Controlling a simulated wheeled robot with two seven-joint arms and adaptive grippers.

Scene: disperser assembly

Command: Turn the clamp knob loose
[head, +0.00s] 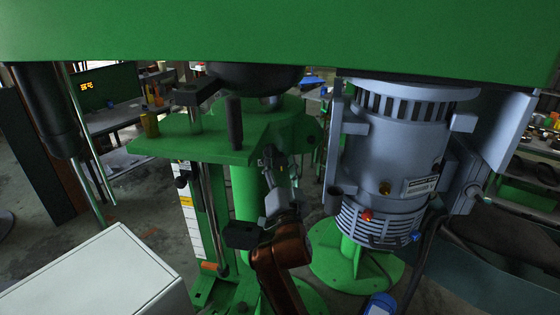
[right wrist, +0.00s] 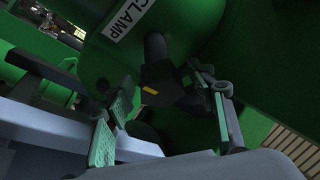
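The clamp knob (right wrist: 158,84) is a black knob with a yellow mark, on a dark stem against a green body. It shows in the right wrist view just under a white CLAMP label (right wrist: 128,17). My right gripper (right wrist: 166,100) is open, with one finger on each side of the knob. I cannot tell whether either finger touches it. In the head view my right gripper (head: 274,165) reaches up beside the green column, and the knob cannot be made out there. My left gripper is not in view.
A green beam (head: 280,35) crosses the top of the head view. A grey motor (head: 395,150) stands to the right of my gripper. A green bracket plate (head: 190,140) is to the left, and a white box (head: 95,280) is at the lower left.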

